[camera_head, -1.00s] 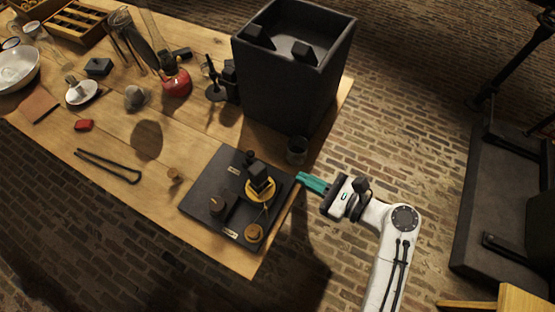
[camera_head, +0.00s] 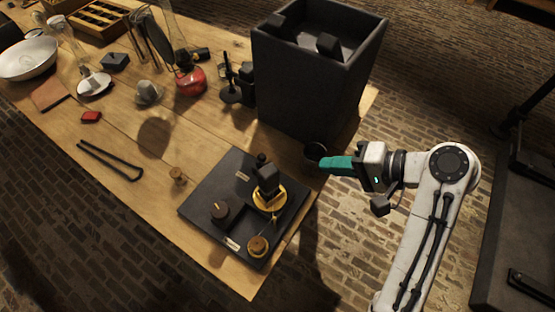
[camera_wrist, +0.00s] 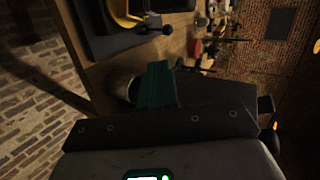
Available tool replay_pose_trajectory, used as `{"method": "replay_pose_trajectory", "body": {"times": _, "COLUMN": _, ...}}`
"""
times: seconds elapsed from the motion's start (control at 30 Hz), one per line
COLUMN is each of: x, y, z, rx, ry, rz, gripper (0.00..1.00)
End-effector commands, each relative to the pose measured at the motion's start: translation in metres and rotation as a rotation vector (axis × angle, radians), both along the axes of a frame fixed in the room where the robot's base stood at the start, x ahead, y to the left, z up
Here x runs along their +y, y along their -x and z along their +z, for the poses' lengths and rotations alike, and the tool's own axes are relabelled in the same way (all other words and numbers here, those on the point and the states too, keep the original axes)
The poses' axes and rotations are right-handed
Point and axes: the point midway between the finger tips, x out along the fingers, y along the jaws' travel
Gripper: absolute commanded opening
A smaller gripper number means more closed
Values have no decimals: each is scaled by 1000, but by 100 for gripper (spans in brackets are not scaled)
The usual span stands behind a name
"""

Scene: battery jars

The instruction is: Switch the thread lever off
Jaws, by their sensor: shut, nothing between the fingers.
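A black apparatus board (camera_head: 205,195) lies at the table's near right edge. It bears a brass disc (camera_head: 279,201) with a black block (camera_head: 266,178) on it, a dark knob (camera_head: 220,212), a brass knob (camera_head: 257,246) and small white labels. A small black ball-ended piece (camera_head: 261,159) shows behind the block; a black ball on a rod (camera_wrist: 167,29) shows in the wrist view. I cannot tell which part is the thread lever. My gripper (camera_head: 323,163), with teal fingers, is shut and empty, right of the board and apart from it. The fingers also show in the wrist view (camera_wrist: 156,72).
A dark cup (camera_head: 315,153) stands close to my fingertips. A tall black open box (camera_head: 310,95) stands behind it. A red-based lamp (camera_head: 190,80), tongs (camera_head: 110,162) and a small cork-like piece (camera_head: 178,176) are to the left. Free space lies right of the table edge.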

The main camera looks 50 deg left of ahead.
Motion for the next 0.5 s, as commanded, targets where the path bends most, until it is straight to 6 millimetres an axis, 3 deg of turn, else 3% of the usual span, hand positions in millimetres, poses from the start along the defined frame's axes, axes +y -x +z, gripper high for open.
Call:
{"method": "replay_pose_trajectory", "body": {"times": 0.3, "x": 3, "y": 1, "z": -1, "rx": 4, "ry": 1, "rz": -1, "gripper": 0}}
{"method": "replay_pose_trajectory", "body": {"times": 0.5, "x": 22, "y": 10, "z": -14, "rx": 5, "ry": 2, "rz": 0, "gripper": 0}}
